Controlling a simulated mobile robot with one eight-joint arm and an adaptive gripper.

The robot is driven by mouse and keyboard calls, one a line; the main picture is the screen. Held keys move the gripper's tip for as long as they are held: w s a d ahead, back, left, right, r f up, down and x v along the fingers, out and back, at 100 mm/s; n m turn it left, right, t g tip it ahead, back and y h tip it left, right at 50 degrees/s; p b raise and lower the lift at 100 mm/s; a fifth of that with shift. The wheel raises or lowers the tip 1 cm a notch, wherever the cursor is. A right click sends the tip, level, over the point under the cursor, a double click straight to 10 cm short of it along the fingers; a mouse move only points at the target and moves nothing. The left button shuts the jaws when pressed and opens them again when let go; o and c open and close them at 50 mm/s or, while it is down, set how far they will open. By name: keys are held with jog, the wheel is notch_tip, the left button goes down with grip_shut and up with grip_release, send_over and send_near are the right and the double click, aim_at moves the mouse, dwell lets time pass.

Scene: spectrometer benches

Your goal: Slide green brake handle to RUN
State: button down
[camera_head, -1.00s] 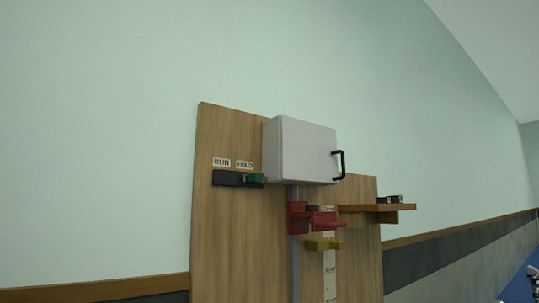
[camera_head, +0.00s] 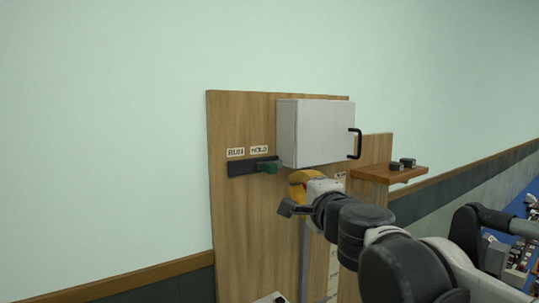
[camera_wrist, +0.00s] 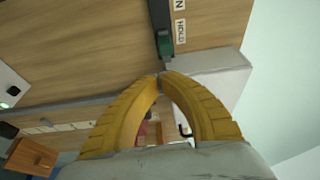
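The green brake handle (camera_head: 268,167) sits at the right end of a dark slide rail (camera_head: 240,168) on the wooden board, below the HOLD label (camera_head: 259,149). The RUN label (camera_head: 235,153) is to its left. In the wrist view the green handle (camera_wrist: 165,43) lies just beyond the fingertips, on the dark rail (camera_wrist: 159,14), near the HOLD label (camera_wrist: 181,33). My gripper (camera_head: 297,177) has yellow curved fingers and is below and right of the handle. In the wrist view its tips (camera_wrist: 161,76) meet with nothing seen between them, apart from the handle.
A white box (camera_head: 318,132) with a black pull handle (camera_head: 356,144) juts from the board (camera_head: 226,220) above my gripper, right of the green handle. A wooden shelf (camera_head: 392,174) with small dark blocks projects at right. The board left of the rail is clear.

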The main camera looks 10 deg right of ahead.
jog(key=shift+d+r, duration=0.15)
jog(key=shift+r, duration=0.05)
jog(key=p, duration=0.2)
send_near(281, 165)
jog(key=w, duration=0.6)
jog(key=shift+s+a+f, duration=0.15)
jog(key=shift+a+f, duration=0.2)
jog(key=shift+f, duration=0.1)
jog(key=shift+s, duration=0.1)
